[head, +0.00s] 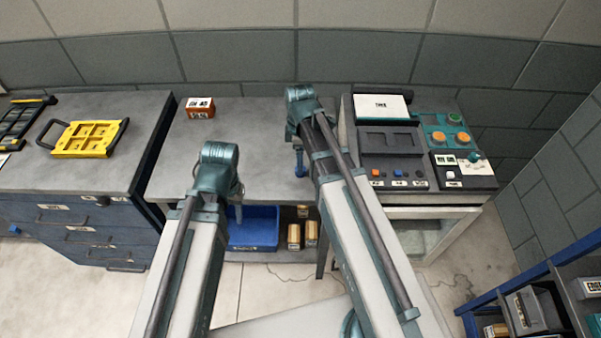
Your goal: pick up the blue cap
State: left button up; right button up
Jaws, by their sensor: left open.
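My right arm reaches over the bench beside the blue thing.
The grey bench (260,120) is mostly bare, with an orange labelled box (199,108) at its back left. A control panel (390,155) stands right. A yellow mould (90,138) lies on the left cabinet. A blue bin (253,228) sits below the bench.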

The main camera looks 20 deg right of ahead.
jog(key=f+b, duration=0.4)
jog(key=f, duration=0.1)
jog(key=shift+w+d+b, duration=0.15)
jog(key=shift+w+b, duration=0.1)
jog(key=shift+b, duration=0.1)
grip_shut()
